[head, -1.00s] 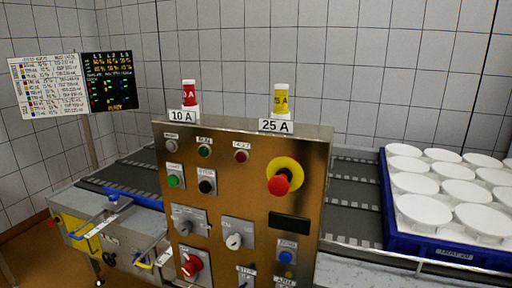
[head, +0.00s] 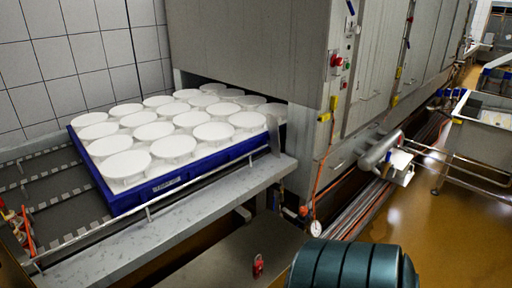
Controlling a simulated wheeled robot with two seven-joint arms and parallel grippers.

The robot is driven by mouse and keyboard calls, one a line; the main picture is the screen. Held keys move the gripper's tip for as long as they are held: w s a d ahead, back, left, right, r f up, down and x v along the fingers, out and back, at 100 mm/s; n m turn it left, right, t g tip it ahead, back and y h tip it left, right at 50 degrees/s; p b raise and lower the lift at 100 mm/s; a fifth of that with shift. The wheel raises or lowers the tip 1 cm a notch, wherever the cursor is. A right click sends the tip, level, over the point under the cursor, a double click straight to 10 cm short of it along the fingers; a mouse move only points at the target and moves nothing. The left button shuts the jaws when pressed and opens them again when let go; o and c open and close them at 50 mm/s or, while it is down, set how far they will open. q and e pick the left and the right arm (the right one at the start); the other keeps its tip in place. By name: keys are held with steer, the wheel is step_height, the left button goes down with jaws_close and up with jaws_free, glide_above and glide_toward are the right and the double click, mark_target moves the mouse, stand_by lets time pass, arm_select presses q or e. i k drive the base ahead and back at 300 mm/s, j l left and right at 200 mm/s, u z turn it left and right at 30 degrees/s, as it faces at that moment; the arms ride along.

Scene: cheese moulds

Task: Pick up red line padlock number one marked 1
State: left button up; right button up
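A small red object that looks like a padlock (head: 258,265) is at the bottom middle of the head view, on or against a dull grey-brown surface (head: 215,258) below the conveyor's edge. It is too small for me to read any number or see its shackle clearly. Neither of my grippers is in the head view.
A blue tray (head: 160,190) of white round moulds (head: 172,148) sits on the conveyor (head: 40,190), partly under a large steel machine (head: 250,50). A dark green ribbed drum (head: 350,265) stands right of the red object. Pipes (head: 365,205) run along the machine. Brown floor (head: 430,230) is open at right.

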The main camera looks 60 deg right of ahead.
mark_target(258, 265)
steer(key=z, duration=2)
steer(key=i+l+u, duration=0.15)
steer(key=l, duration=0.2)
steer(key=i+l+u, duration=0.2)
steer(key=l, duration=0.2)
steer(key=i+l+u, duration=0.15)
steer(key=l, duration=0.3)
steer(key=i+l+u, duration=0.2)
steer(key=l, duration=0.2)
steer(key=l+u, duration=0.15)
steer(key=l, duration=0.3)
